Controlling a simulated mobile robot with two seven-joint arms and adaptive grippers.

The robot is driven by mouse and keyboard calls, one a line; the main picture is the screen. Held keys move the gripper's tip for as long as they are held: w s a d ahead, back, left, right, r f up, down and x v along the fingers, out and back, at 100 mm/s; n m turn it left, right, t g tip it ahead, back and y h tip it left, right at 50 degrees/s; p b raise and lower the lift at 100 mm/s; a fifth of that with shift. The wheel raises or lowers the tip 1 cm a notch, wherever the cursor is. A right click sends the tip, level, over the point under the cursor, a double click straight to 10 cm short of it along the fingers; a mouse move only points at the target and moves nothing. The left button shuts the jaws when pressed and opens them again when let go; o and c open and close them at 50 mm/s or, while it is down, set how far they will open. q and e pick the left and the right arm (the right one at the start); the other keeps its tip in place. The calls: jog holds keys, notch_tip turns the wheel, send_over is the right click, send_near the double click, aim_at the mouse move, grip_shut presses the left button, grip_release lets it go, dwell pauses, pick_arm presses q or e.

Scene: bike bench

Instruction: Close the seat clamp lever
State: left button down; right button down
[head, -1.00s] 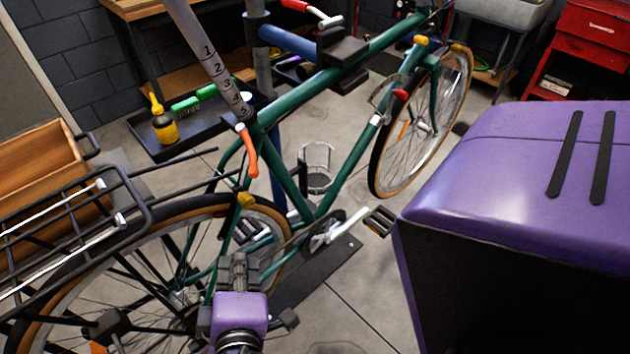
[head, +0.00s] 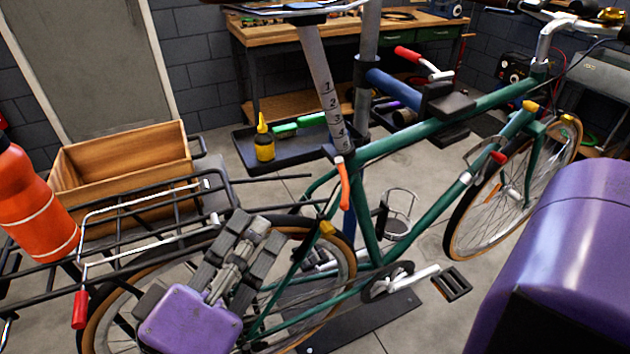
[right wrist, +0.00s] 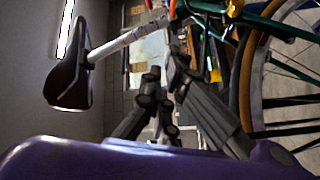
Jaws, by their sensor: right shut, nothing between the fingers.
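The seat clamp lever (head: 343,185) is orange and hangs down beside the frame from the clamp at the foot of the grey, numbered seat post (head: 326,95). My right gripper (head: 252,238) is left of and below the lever in the head view, over the rear wheel, and apart from the lever. It is shut and empty. In the right wrist view its dark fingers (right wrist: 168,85) show in the middle, and the seat post (right wrist: 125,41) leads to the black saddle (right wrist: 70,72). I cannot surely pick out the lever there. My left gripper is not in view.
The rear rack (head: 150,205) with a wooden crate (head: 120,165) and an orange bottle (head: 32,205) lies left of my gripper. A black tray (head: 290,155) holds a yellow bottle (head: 264,145). The green frame (head: 430,140) runs right of the lever.

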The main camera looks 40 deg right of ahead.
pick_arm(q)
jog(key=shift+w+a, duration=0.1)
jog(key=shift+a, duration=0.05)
pick_arm(e)
jog(key=shift+w+d, duration=0.1)
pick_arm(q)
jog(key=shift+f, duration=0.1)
